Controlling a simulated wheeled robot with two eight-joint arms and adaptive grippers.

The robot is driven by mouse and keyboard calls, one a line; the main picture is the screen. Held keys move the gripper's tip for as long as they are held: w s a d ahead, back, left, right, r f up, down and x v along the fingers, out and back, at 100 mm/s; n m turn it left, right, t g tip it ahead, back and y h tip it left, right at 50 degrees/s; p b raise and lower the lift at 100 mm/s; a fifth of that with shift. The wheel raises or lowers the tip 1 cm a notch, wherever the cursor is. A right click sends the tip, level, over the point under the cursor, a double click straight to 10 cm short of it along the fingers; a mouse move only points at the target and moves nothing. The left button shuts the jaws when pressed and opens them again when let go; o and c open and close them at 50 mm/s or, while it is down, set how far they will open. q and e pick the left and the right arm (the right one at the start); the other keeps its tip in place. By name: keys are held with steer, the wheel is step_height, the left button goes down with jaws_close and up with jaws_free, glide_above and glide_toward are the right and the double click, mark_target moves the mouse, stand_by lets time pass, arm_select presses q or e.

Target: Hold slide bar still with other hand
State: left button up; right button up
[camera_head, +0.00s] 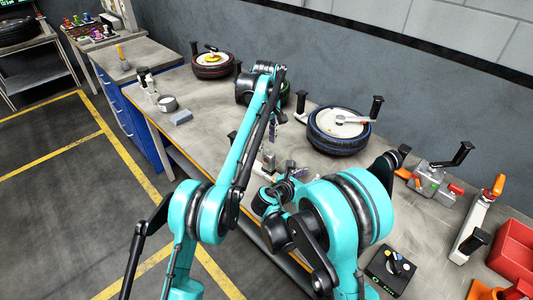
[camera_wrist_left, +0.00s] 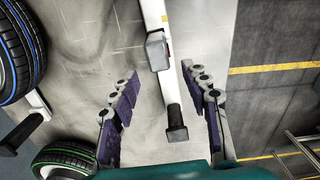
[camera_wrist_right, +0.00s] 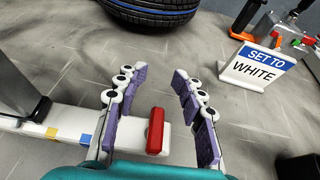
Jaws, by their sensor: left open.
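The slide bar (camera_wrist_left: 172,88) is a pale bar running lengthwise between my left fingers in the left wrist view, with a grey block (camera_wrist_left: 157,50) and a black end piece (camera_wrist_left: 176,125). My left gripper (camera_wrist_left: 160,82) is open, its purple fingers on either side of the bar and not visibly closed on it. In the right wrist view the white bar (camera_wrist_right: 68,121) has blue and yellow marks and a red handle (camera_wrist_right: 156,131). My right gripper (camera_wrist_right: 160,75) is open, with the red handle between its fingers. In the head view my arms largely hide the bar and both grippers.
A blue-rimmed wheel (camera_head: 340,130) and a red-rimmed wheel (camera_head: 212,65) lie on the workbench. A "SET TO WHITE" sign (camera_wrist_right: 258,66) stands on the right in the right wrist view. A red bin (camera_head: 513,250) and a black dial box (camera_head: 391,270) are at the right.

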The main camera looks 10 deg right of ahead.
steer(key=v, duration=1.2)
arm_select(q)
steer(key=s+a+r+m+t, duration=0.2)
steer(key=s+a+r, duration=0.3)
steer(key=s+a, duration=0.15)
steer(key=s+a+r+m+t, duration=0.1)
steer(key=s+a+r+m, duration=0.1)
steer(key=s+a+r, duration=0.5)
steer(key=s+a+f+m+t, duration=0.2)
steer(key=s+a+f, duration=0.4)
steer(key=s, duration=0.4)
steer(key=s+a+f+m+t, duration=0.2)
steer(key=s+a+f, duration=0.4)
steer(key=s, duration=0.5)
step_height(320, 180, down, 3)
steer(key=shift+s+r+m, duration=0.2)
steer(key=shift+m, duration=0.2)
arm_select(e)
steer(key=s+d+r+m+g+y, duration=0.1)
steer(key=s+d+m+y, duration=0.1)
steer(key=s+m+y, duration=0.3)
steer(key=s+d+r+m+g+y, duration=0.1)
steer(key=s+m+y, duration=0.3)
steer(key=s+m, duration=0.8)
steer(key=d+m, duration=0.1)
steer(key=m, duration=0.8)
steer(key=shift+s+d+m+y, duration=0.3)
steer(key=shift+s+m+y, duration=0.1)
steer(key=shift+r, duration=0.15)
